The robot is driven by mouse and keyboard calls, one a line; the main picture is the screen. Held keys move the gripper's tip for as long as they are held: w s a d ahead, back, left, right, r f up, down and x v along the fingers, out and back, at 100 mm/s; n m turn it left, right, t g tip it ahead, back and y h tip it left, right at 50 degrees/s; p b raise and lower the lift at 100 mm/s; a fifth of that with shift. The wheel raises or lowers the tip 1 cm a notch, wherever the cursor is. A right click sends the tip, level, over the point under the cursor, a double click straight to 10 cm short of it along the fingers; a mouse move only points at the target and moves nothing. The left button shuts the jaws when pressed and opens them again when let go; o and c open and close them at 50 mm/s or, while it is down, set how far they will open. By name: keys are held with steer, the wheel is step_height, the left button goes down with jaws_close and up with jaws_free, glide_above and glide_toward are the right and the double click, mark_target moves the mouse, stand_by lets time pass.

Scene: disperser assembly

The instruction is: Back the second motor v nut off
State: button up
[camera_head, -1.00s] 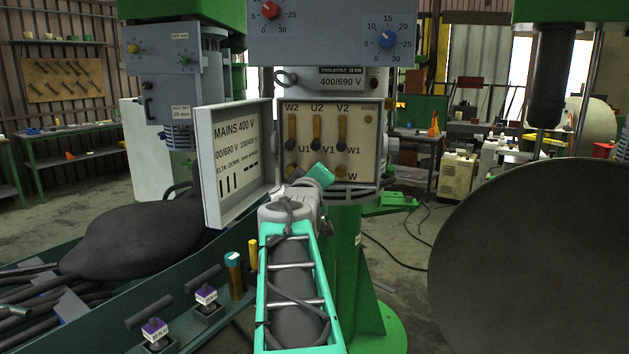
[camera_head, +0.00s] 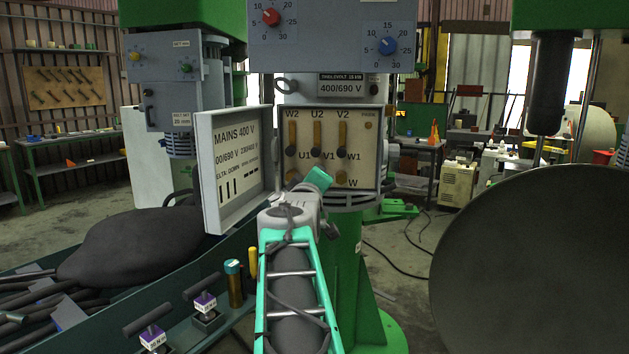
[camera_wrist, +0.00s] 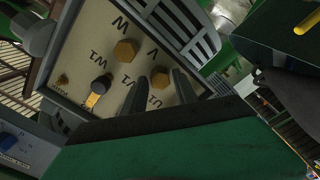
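The open terminal box (camera_head: 370,150) of the second motor faces me in the head view, with upright brass link bars (camera_head: 317,134). The W nut (camera_head: 341,177) shows at the bottom right. My teal-and-grey gripper (camera_head: 318,180) is in front of the lower middle and hides the V nut there. In the wrist view the terminal board is turned. The V nut (camera_wrist: 160,77) is a brass hexagon by the letter V, between my two dark fingers (camera_wrist: 160,88). The fingers are apart; contact with the nut cannot be told. The W nut (camera_wrist: 125,51) is beside them.
The box's lid (camera_head: 232,165) stands open at the left, close to my arm. A green tray (camera_head: 110,305) with torque tools (camera_head: 204,302) is at lower left. A large dark disc (camera_head: 535,260) fills the right. Cables lie on the floor.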

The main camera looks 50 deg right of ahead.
steer(key=shift+o, duration=0.9)
steer(key=b+v, duration=0.1)
steer(key=v, duration=0.7)
steer(key=shift+f, duration=0.1)
